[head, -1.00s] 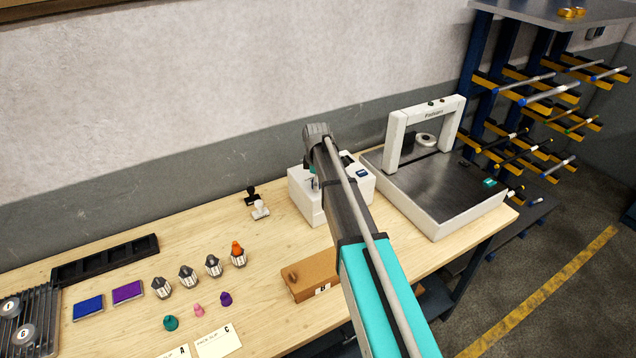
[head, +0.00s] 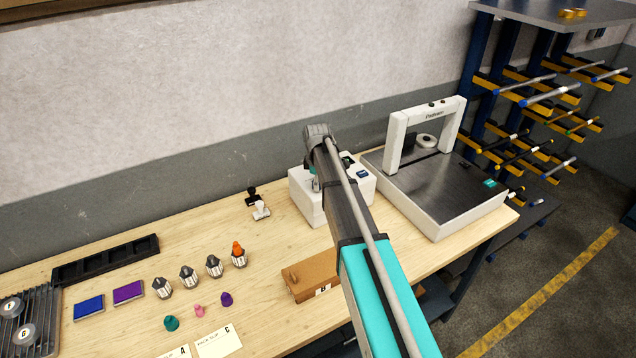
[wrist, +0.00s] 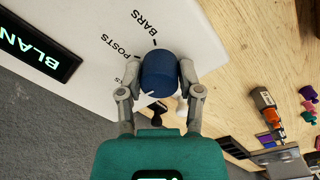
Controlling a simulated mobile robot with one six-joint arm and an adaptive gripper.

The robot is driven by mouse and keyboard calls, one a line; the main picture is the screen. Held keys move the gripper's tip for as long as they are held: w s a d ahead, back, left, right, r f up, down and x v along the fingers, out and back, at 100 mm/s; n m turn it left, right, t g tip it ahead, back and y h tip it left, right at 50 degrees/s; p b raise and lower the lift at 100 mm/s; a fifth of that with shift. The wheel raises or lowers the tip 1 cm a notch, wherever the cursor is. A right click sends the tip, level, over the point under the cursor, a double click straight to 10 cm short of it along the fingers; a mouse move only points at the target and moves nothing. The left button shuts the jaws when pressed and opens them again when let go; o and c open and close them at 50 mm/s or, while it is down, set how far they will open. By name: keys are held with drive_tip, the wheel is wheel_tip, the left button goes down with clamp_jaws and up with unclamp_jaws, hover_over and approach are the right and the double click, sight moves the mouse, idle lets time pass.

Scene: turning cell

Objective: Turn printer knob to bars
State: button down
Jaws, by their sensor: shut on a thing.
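The printer is a white box (head: 306,200) on the bench in the head view, partly hidden behind my arm. In the wrist view its white top (wrist: 100,60) carries the labels BARS, POSTS and a third one partly covered by my finger. The round blue knob (wrist: 158,74) stands beside these labels. A short white mark shows low on the knob's near side, away from the BARS label. My gripper (wrist: 162,66) is shut on the knob, one finger on each side. A dark display (wrist: 42,52) on the printer shows green letters starting BLAN, cut off by the frame.
A white framed machine (head: 440,215) stands close to the right of the printer. A brown box (head: 310,278) lies in front. Several small bottles and pegs stand further left on the bench.

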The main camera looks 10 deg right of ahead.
drive_tip(key=m, duration=0.5)
drive_tip(key=shift+w+m, duration=0.1)
drive_tip(key=shift+m, duration=0.2)
drive_tip(key=m, duration=0.6)
drive_tip(key=shift+a, duration=0.1)
drive_tip(key=m, duration=0.5)
drive_tip(key=shift+w+m, duration=0.1)
drive_tip(key=shift+m, duration=0.3)
drive_tip(key=m, duration=0.5)
drive_tip(key=shift+a+m+g, duration=0.1)
drive_tip(key=shift+m+g, duration=0.2)
drive_tip(key=shift+c, duration=1.3)
unclamp_jaws()
